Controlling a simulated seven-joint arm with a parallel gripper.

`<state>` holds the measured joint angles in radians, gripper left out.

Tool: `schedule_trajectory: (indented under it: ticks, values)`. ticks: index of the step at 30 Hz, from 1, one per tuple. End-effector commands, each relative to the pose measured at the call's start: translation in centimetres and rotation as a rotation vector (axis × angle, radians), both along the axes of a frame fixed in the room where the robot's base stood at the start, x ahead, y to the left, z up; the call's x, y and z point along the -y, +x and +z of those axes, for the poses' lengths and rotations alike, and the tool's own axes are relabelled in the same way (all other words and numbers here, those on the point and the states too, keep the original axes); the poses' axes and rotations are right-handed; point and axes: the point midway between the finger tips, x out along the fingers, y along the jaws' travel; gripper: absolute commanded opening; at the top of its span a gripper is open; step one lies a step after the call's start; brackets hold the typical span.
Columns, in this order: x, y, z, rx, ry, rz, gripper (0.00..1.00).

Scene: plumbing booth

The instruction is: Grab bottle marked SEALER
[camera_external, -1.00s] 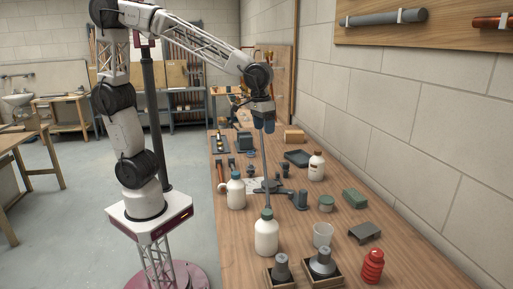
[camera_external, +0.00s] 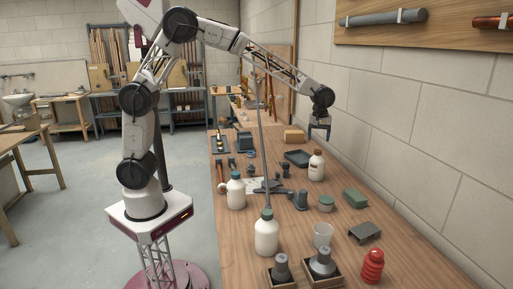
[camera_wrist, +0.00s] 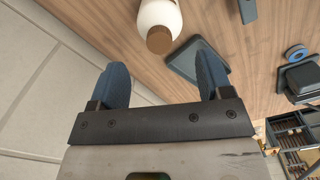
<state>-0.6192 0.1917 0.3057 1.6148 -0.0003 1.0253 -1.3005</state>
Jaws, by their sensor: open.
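A white bottle with a brown cap (camera_external: 317,166) stands upright on the workbench, towards the wall. It also shows in the wrist view at the top (camera_wrist: 157,14), just beyond my fingertips. Two other white bottles stand on the bench, one with a green cap (camera_external: 266,236) and one with a handle (camera_external: 236,192). I cannot read SEALER on any of them. My gripper (camera_external: 319,138) is above the brown-capped bottle, pointing down. In the wrist view my gripper (camera_wrist: 162,72) is open, with its blue fingers apart and nothing between them.
A dark tray (camera_external: 297,158) lies close behind the brown-capped bottle. A green block (camera_external: 355,198), a green-lidded jar (camera_external: 326,203) and dark fittings (camera_external: 300,200) stand nearer the camera. The block wall (camera_external: 420,150) runs along the bench's right side.

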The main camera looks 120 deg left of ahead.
Motion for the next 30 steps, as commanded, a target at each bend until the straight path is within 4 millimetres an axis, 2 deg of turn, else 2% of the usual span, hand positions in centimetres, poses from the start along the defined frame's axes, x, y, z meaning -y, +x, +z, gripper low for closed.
schedule_trajectory:
  ticks: [3,6,16,25,30]
  values:
    - [-1.2,0.2,-0.5,-0.002,-0.002,0.031,0.73]
    - [-1.5,0.2,-0.7,-0.003,-0.002,0.041,0.73]
    - [-1.5,0.2,-0.8,-0.004,-0.003,0.04,0.73]
    - [-1.5,0.2,-2.9,-0.003,-0.002,0.039,0.73]
    - [-1.4,0.2,-3.3,-0.003,-0.002,0.039,0.73]
